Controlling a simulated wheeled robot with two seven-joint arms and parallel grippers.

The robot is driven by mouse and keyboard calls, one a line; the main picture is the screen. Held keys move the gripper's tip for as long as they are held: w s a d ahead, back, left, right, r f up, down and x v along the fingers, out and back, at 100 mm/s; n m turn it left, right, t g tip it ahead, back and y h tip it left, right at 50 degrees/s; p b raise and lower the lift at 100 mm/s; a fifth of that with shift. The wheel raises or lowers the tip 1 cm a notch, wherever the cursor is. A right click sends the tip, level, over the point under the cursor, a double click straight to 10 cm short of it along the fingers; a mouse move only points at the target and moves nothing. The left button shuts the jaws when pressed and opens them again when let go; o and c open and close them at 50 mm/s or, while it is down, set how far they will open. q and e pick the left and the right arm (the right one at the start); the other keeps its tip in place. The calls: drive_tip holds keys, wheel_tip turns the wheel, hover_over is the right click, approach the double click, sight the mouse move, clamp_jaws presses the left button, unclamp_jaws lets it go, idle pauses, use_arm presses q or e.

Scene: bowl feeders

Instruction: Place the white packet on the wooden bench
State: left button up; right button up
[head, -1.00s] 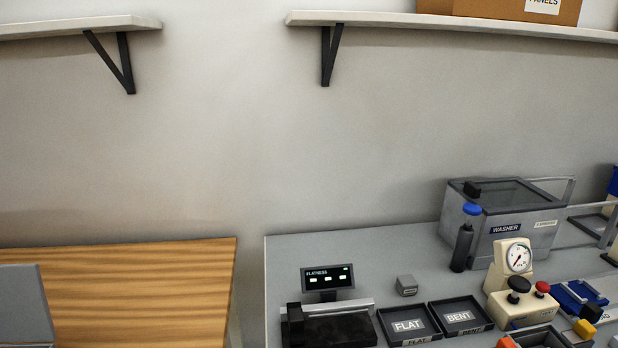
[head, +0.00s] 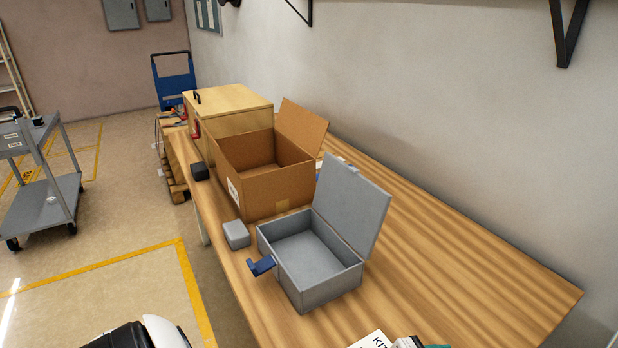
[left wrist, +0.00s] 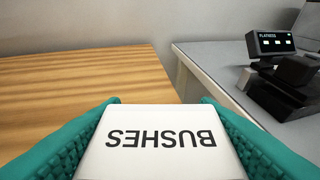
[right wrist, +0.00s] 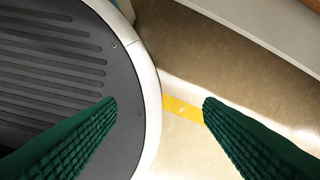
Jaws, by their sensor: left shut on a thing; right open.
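The white packet (left wrist: 160,140), marked BUSHES, is between the teal fingers of my left gripper (left wrist: 162,110) in the left wrist view. The gripper is shut on it. The wooden bench (left wrist: 80,75) lies beyond the packet there. In the head view the bench top (head: 450,270) runs from the back left to the lower right. A white lettered surface (head: 373,341) and a bit of teal show at the bottom edge; I cannot tell if that surface is the packet. My right gripper (right wrist: 159,104) is open and empty above my base and the floor.
On the bench stand an open grey metal box (head: 315,285) with a blue latch, an open cardboard box (head: 265,185), a wooden box (head: 235,105) and a small grey block (head: 236,234). The bench's right part is clear. A flatness gauge station (left wrist: 285,75) stands on the neighbouring grey table.

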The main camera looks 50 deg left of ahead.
use_arm(q)
drive_tip(key=w+r+m+g+h, duration=0.15)
drive_tip(key=w+r, duration=0.25)
drive_tip(key=w, duration=0.6)
drive_tip(key=shift+m+h, duration=0.35)
drive_tip(key=f, duration=0.7)
drive_tip(key=shift+s+f, duration=0.15)
drive_tip(key=shift+s, duration=0.1)
drive_tip(key=shift+f+b, duration=0.3)
drive_tip(key=shift+f, duration=1.35)
use_arm(e)
drive_tip(key=shift+s+a+f, duration=0.1)
drive_tip(key=shift+s+f, duration=0.25)
drive_tip(key=shift+s, duration=0.45)
use_arm(q)
drive_tip(key=shift+f, duration=0.1)
drive_tip(key=o, duration=1.1)
